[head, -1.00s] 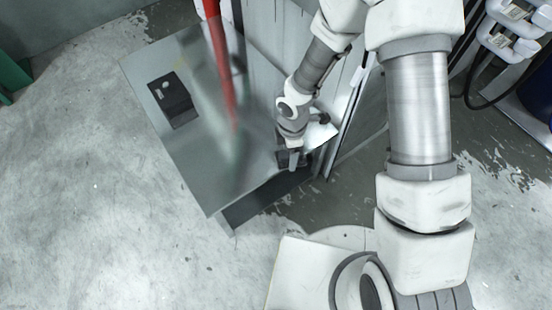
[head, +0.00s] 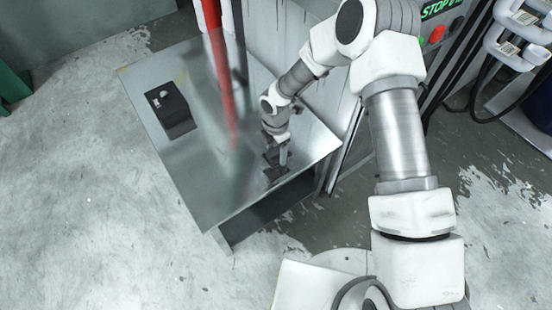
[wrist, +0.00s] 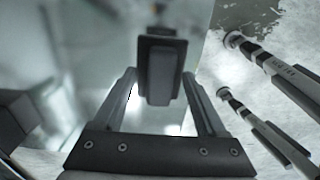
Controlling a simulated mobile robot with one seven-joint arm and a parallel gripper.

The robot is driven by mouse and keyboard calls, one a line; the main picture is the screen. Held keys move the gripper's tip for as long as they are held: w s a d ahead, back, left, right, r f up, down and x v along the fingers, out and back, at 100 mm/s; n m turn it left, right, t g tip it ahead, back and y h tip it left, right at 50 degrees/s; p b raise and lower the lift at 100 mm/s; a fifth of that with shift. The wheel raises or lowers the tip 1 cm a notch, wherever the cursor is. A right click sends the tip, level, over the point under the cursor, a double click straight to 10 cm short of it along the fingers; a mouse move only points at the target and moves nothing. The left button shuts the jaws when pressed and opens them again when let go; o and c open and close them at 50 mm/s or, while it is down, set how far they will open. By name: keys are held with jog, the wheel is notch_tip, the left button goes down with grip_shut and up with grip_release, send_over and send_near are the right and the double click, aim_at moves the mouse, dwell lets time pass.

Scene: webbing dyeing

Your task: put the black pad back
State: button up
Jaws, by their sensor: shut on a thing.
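My gripper (head: 279,152) is over the right part of the shiny metal table (head: 215,205), pointing down. It is shut on a small dark block, which I take for the black pad (wrist: 160,62). In the wrist view the pad sits between the two fingers of my gripper (wrist: 160,82), with a lighter grey part below its dark top. In the head view the pad is small and partly hidden by the fingers. A dark patch below it looks like its reflection, so I cannot tell whether it touches the table.
A black box (head: 170,107) with a pale label lies on the table's left part. A machine panel with a red button (head: 437,34) stands at the upper right. Bare tabletop lies between box and gripper.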

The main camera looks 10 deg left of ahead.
aim_at(276, 158)
jog(key=shift+w+f+b, duration=0.1)
jog(key=shift+f+b, duration=0.7)
jog(key=shift+f, duration=1.2)
jog(key=shift+f, duration=0.25)
jog(key=o, duration=1.2)
jog(key=shift+r, duration=0.1)
jog(key=shift+o, duration=0.2)
